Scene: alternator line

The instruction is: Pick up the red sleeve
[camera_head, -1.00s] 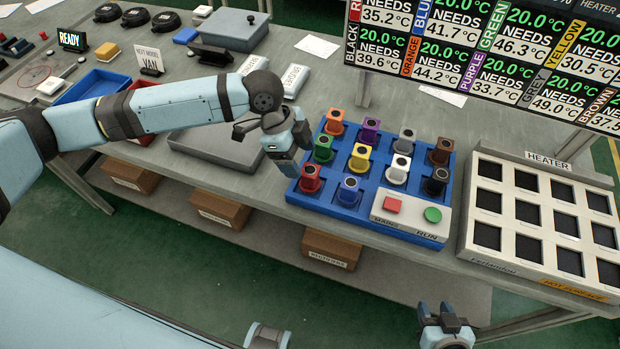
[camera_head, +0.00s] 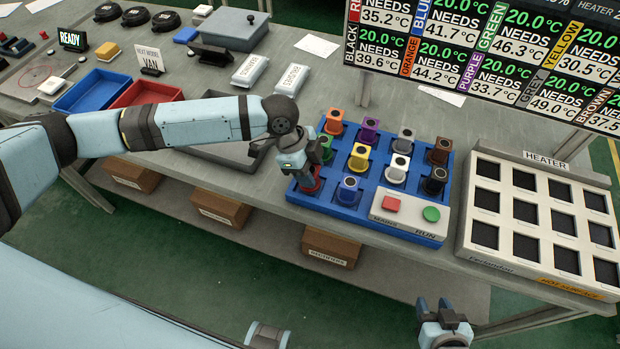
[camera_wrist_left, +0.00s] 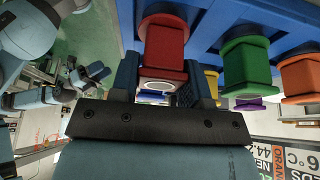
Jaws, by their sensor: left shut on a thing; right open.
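The red sleeve (camera_wrist_left: 163,45) stands in the front left place of the blue rack (camera_head: 295,199); in the head view only a little of it (camera_head: 309,184) shows under my gripper. My left gripper (camera_head: 311,176) is over it from above, and in the left wrist view its two fingers (camera_wrist_left: 165,85) are on either side of the sleeve's top, shut on it. The sleeve still sits at the rack. My right gripper (camera_head: 444,310) is open and empty, low at the bottom of the head view, off the table's front edge.
Green (camera_wrist_left: 246,65), blue (camera_head: 348,189), yellow (camera_head: 360,157), orange (camera_head: 334,122) and other sleeves stand close by in the rack. A panel with a red and a green button (camera_head: 432,214) is at its front right. The heater (camera_head: 481,253) with empty square pockets stands further right.

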